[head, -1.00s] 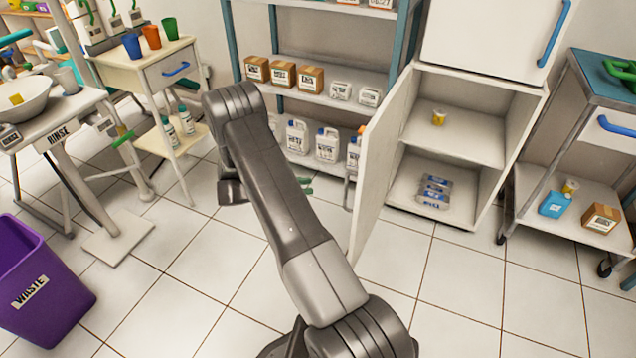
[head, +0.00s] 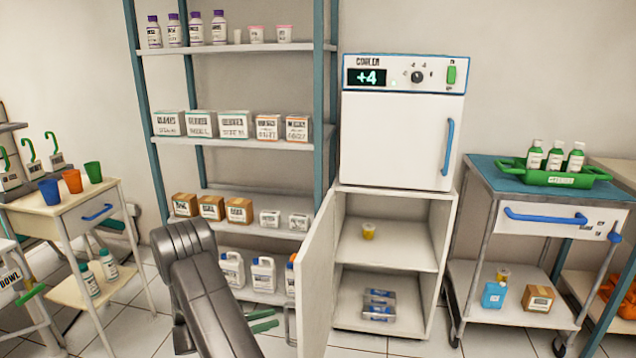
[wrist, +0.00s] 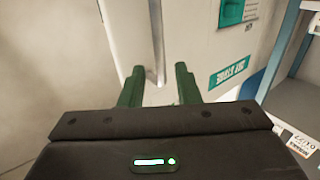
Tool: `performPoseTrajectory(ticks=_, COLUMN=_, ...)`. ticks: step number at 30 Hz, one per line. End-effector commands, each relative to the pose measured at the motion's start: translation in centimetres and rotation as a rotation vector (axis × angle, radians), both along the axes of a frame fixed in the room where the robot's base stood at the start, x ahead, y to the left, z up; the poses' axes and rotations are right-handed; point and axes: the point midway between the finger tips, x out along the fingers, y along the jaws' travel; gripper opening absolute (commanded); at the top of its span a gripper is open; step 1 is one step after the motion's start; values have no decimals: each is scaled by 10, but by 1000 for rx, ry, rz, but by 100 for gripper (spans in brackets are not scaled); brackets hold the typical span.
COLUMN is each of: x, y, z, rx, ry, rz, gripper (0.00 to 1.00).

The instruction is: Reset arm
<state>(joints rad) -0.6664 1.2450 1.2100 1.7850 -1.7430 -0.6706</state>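My arm (head: 205,290) is dark grey and bent, reaching over the floor in front of the shelf unit. My gripper (wrist: 159,82) shows two green fingers spread apart in the wrist view, with nothing gripped between them. In the head view, green finger pieces (head: 263,322) show low beside my arm, left of the open cabinet door; my arm partly hides them. In the wrist view, a pale door (wrist: 190,45) with a teal label lies beyond the fingertips. A slim metal handle (wrist: 156,40) lines up with the finger gap; I cannot tell how far beyond it is.
The lower cabinet's door (head: 316,280) stands open, close to my gripper's right. The shelf unit (head: 235,47) holds bottles and boxes behind my arm. A white cooler (head: 395,135) sits on the cabinet. Carts stand left (head: 60,225) and right (head: 520,190). Some floor is clear.

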Motion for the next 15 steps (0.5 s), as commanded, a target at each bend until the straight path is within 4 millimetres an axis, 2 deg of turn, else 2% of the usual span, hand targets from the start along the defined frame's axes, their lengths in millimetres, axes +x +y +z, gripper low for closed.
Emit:
performPoseTrajectory(ticks=1, x=4, y=-11, z=-2, rx=0, ry=0, rz=-5, gripper=30)
performPoseTrajectory(ticks=7, x=16, y=-40, z=-1, rx=-1, ry=-1, rz=-3, gripper=30)
performPoseTrajectory(ticks=12, x=21, y=-52, z=0, rx=1, ry=-2, rz=-1, gripper=30)
performPoseTrajectory(ticks=15, x=21, y=-53, z=1, rx=0, ry=-1, rz=5, gripper=30)
